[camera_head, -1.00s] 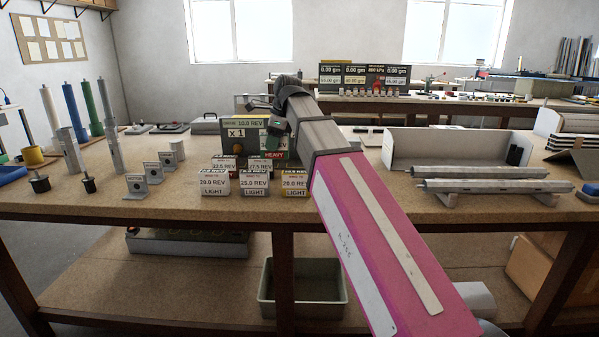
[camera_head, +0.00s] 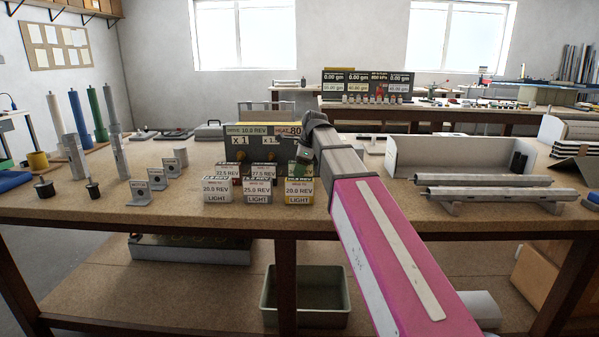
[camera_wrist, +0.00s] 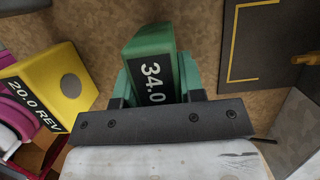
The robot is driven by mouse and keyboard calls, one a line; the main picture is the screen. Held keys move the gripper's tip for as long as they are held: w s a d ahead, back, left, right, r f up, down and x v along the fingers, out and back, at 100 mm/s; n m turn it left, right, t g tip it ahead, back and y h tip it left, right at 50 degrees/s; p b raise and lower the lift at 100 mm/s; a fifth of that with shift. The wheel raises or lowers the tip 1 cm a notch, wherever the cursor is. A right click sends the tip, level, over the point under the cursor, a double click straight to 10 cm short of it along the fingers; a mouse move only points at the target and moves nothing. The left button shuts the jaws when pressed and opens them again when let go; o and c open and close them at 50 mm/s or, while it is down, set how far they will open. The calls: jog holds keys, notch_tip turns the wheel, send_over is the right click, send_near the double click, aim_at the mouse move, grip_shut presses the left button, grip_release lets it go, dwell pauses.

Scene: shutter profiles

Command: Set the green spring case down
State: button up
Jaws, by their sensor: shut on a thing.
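The green spring case (camera_wrist: 148,42), with a black label reading 34.0, is between the fingers of my gripper (camera_wrist: 156,82) in the wrist view. My gripper is shut on it. In the head view the case (camera_head: 303,158) shows as a small dark green shape beneath my gripper (camera_head: 306,148), behind the right end of the labelled cases. The lower part of the case is hidden, and I cannot tell whether it touches the bench.
A yellow 20.0 REV case (camera_wrist: 62,82) stands close left in the wrist view. A dark yellow-outlined pad (camera_wrist: 262,45) lies to the right. The drive panel (camera_head: 240,143) stands behind the case rows. A white open box (camera_head: 455,160) and two metal profiles (camera_head: 485,193) are at right.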

jog(key=shift+f, duration=0.35)
jog(key=shift+f, duration=0.1)
jog(key=o, duration=1.1)
jog(key=shift+o, duration=0.2)
jog(key=v, duration=1.2)
